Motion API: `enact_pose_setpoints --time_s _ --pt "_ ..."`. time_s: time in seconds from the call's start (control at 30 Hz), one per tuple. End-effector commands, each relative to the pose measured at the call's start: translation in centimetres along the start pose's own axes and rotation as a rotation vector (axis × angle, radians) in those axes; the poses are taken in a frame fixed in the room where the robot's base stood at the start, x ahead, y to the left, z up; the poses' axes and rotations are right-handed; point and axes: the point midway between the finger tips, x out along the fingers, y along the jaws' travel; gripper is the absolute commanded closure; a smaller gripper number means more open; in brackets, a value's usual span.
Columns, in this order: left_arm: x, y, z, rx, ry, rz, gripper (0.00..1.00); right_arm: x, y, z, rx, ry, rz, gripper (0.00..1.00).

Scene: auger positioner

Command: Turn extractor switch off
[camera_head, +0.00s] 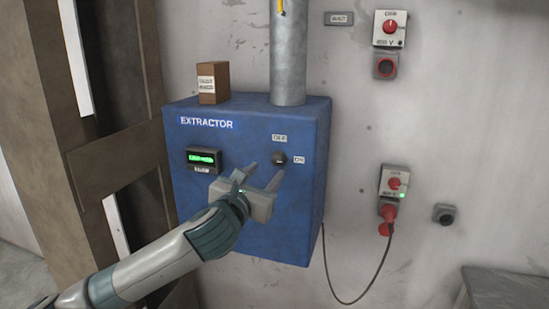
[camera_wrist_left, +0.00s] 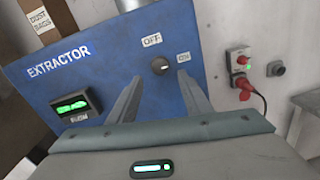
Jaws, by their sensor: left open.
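The blue extractor box (camera_head: 305,215) hangs on the wall and also fills much of the left wrist view (camera_wrist_left: 60,35). Its switch (camera_head: 279,158) is a dark round knob with an OFF label above it and an ON label to its right. In the left wrist view the knob (camera_wrist_left: 160,66) has a pale mark that seems to point toward the ON side. A display (camera_head: 204,157) on the box glows green. My left gripper (camera_head: 262,171) is open and empty in front of the box, its fingers just below the knob, apparently apart from it. My right gripper is not seen.
A metal pipe (camera_head: 288,55) rises from the box beside a brown carton (camera_head: 213,83). A wall socket (camera_head: 393,182) with a red plug and hanging cable is to the right, another socket (camera_head: 389,28) above it. Brown boards (camera_head: 115,165) stand at left.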

Motion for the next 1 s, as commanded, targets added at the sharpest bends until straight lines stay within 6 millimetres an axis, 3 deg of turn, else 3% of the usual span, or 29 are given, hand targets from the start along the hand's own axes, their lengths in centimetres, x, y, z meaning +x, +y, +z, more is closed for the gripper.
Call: enact_pose_setpoints --time_s 0.2,0.43,0.93,0.97,1.0 --pt "3.6 0.0 0.2 -0.001 0.002 0.001 0.55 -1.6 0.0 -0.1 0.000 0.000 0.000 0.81" --pt "6.2 0.0 0.2 0.000 0.001 0.000 0.55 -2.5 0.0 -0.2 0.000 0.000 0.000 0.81" --pt "7.3 0.0 0.0 0.001 0.000 -0.001 0.55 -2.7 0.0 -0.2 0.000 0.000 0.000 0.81" --pt "7.3 0.0 0.0 0.001 0.000 -0.001 0.57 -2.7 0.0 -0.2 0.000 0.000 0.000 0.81" --pt "7.3 0.0 0.0 0.001 0.000 -0.001 0.67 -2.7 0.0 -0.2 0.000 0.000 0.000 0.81"
